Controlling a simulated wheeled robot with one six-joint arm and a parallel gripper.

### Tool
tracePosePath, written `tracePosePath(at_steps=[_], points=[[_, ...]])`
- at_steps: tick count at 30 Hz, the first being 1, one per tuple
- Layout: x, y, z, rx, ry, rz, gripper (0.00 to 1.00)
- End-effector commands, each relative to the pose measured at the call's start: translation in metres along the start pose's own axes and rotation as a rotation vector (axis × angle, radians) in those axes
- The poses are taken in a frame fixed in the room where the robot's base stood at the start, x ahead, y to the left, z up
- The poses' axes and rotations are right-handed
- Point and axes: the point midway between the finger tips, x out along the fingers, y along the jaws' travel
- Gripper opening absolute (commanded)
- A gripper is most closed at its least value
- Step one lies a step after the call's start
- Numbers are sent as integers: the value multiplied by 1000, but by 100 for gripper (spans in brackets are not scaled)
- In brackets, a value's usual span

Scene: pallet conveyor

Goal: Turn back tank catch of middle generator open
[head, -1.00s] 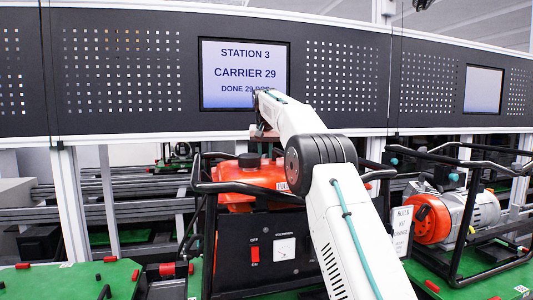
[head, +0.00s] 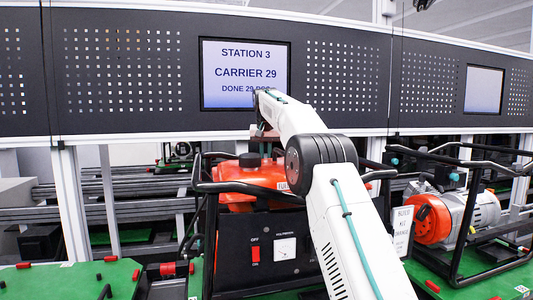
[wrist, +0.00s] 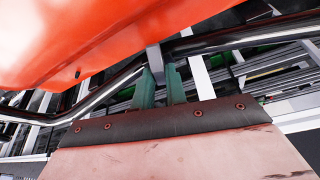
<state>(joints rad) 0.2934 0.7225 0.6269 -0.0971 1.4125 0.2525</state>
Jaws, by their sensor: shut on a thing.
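The middle generator (head: 270,245) has a black frame, an orange tank (head: 235,195) with a black cap, and a dark front panel with a red switch and a gauge. The tank (wrist: 90,35) fills the upper left of the wrist view. The back tank catch (wrist: 154,56) is a small grey tab beside the tank's edge, near the dark frame tube. My gripper (wrist: 161,78) has its two green fingers shut on the catch, one on each side. In the head view the catch and fingertips are hidden behind the tank and my arm.
Black frame tubes (head: 240,187) run around the tank, close to my fingers. Another generator (head: 455,220) stands at right, with a paper tag (head: 402,230) between. A green pallet (head: 70,280) lies at left. A station screen (head: 245,75) hangs behind.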

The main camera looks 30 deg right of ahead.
Motion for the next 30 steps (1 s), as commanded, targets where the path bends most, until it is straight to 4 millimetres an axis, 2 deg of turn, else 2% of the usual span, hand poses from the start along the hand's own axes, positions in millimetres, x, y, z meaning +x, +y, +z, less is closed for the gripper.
tracePosePath(at_steps=[11,12,15,24,26,30], points=[[0,4,-2,3,5,5,0],[0,4,-2,3,5,5,19],[0,2,-1,2,4,4,44],[-2,-2,0,-2,3,1,44],[-7,-2,0,-2,3,1,44],[-28,-2,0,-2,5,0,44]])
